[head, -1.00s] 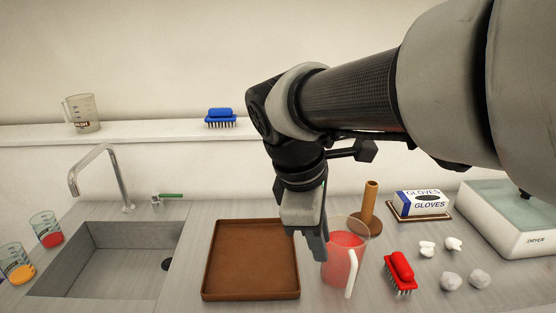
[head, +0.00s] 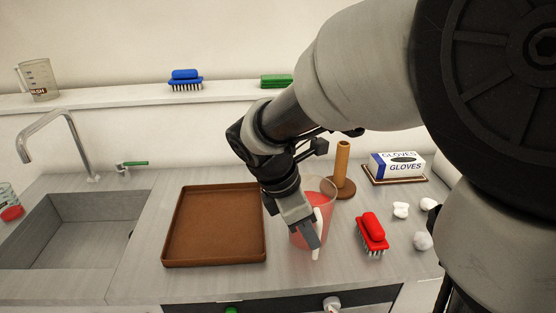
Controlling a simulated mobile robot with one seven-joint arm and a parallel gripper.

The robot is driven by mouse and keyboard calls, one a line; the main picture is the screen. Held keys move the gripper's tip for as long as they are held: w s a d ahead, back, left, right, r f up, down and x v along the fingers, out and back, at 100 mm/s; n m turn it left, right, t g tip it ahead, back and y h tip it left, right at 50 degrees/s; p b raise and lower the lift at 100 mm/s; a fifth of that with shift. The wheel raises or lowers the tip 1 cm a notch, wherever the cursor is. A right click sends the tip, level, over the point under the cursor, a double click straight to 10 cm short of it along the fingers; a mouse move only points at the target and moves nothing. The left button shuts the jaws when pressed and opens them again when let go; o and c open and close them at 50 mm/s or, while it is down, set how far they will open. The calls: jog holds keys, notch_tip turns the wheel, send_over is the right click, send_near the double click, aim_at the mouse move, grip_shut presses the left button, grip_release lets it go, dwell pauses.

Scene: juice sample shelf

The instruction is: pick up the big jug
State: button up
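The big jug (head: 327,197) is clear with red juice in it and a white handle facing the front. It stands upright on the counter, right of the brown tray, in the head view. My gripper (head: 310,238) points down at the front of the jug, by the handle, and covers part of the jug. The fingers overlap the handle in the picture. Whether they are around it, touching it, or open or shut cannot be told.
A brown tray (head: 214,226) lies left of the jug. A wooden post (head: 342,165) stands close behind it, and a red brush (head: 372,232) lies to its right. White lumps (head: 401,210) and a glove box (head: 398,165) are farther right. The sink (head: 70,235) is at left.

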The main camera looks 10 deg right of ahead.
aim_at(315, 259)
jog(key=b+x, duration=0.1)
jog(key=x, duration=0.4)
jog(key=shift+d+f, duration=0.1)
jog(key=shift+d, duration=0.1)
grip_shut()
dwell(1.2)
